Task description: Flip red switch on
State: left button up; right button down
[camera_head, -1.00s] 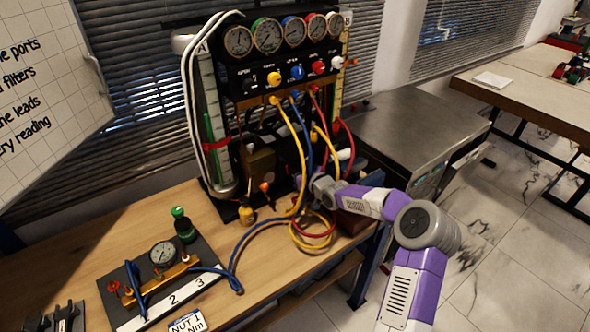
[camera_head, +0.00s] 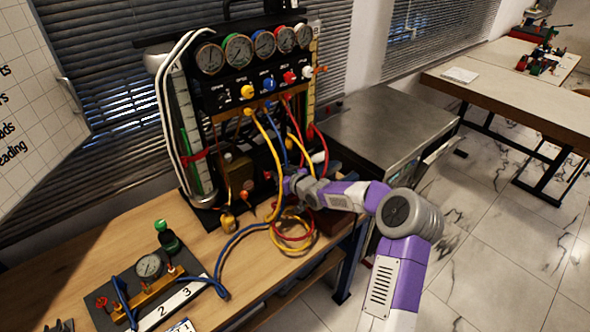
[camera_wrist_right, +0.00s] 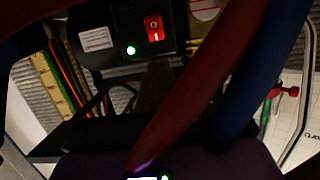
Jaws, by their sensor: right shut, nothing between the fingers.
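The red rocker switch (camera_wrist_right: 153,28) is at the top middle of the right wrist view, on a dark panel. It bears a ring mark above a short bright line. A green lamp (camera_wrist_right: 131,50) glows just left of it. My right gripper (camera_head: 283,184) is shut and empty, low in front of the gauge rig (camera_head: 250,100), among the hoses. In the wrist view its dark fingers (camera_wrist_right: 152,85) point towards the panel just below the switch; contact cannot be made out. In the head view the switch cannot be made out behind hoses and gripper. My left gripper is not in view.
Red and blue hoses (camera_wrist_right: 245,80) cross close in front of the wrist camera. Coiled yellow and red hoses (camera_head: 292,235) hang near my right gripper. A small gauge block (camera_head: 150,268) stands on the wooden bench (camera_head: 95,250). A metal cabinet (camera_head: 385,125) stands to the right.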

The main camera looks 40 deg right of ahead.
pick_arm(q)
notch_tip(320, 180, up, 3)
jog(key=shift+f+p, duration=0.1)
jog(key=shift+p, duration=1.05)
pick_arm(e)
jog(key=s+r, duration=0.6)
jog(key=s, duration=0.1)
jog(key=shift+s+d, duration=0.15)
jog(key=shift+s, duration=0.25)
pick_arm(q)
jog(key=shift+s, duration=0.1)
pick_arm(e)
jog(key=shift+f, duration=0.15)
